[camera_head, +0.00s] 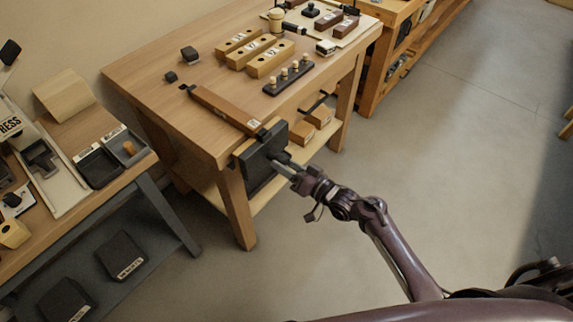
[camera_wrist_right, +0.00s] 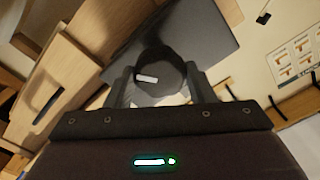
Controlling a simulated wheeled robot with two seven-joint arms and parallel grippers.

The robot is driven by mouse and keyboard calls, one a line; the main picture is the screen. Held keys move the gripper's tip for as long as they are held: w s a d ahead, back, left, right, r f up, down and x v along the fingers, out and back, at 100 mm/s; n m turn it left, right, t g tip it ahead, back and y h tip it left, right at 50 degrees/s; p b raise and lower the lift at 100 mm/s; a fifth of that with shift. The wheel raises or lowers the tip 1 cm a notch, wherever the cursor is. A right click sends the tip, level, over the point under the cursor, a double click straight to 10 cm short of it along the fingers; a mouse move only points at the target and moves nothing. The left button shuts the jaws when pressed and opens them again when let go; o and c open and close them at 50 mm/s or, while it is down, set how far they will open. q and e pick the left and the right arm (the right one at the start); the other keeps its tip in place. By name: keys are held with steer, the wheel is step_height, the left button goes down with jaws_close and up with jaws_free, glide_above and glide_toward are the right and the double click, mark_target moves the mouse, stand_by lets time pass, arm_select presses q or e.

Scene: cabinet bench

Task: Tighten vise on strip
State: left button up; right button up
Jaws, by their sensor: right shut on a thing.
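The vise (camera_head: 257,160) is a dark block on the front corner of the wooden bench. A long brown strip (camera_head: 224,106) with a white label lies on the bench top, its near end at the vise. I cannot tell whether the vise jaw touches it. My right gripper (camera_head: 284,166) is at the front of the vise. In the right wrist view its two fingers (camera_wrist_right: 163,88) are shut on a dark round knob (camera_wrist_right: 158,66) with a small white mark, in front of the dark vise plate (camera_wrist_right: 205,38). My left gripper is out of view.
Wooden blocks with holes (camera_head: 270,58) and a dark peg rack (camera_head: 289,78) stand on the bench (camera_head: 150,92). Two small dark blocks (camera_head: 189,53) lie at the back. A lower side table (camera_head: 88,196) with trays stands at left. Floor at right is clear.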

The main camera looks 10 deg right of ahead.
steer(key=shift+r+m+p, duration=0.1)
steer(key=shift+m+p, duration=0.4)
steer(key=shift+m, duration=0.3)
steer(key=shift+f+m, duration=0.2)
steer(key=shift+m, duration=0.6)
steer(key=shift+p, duration=0.35)
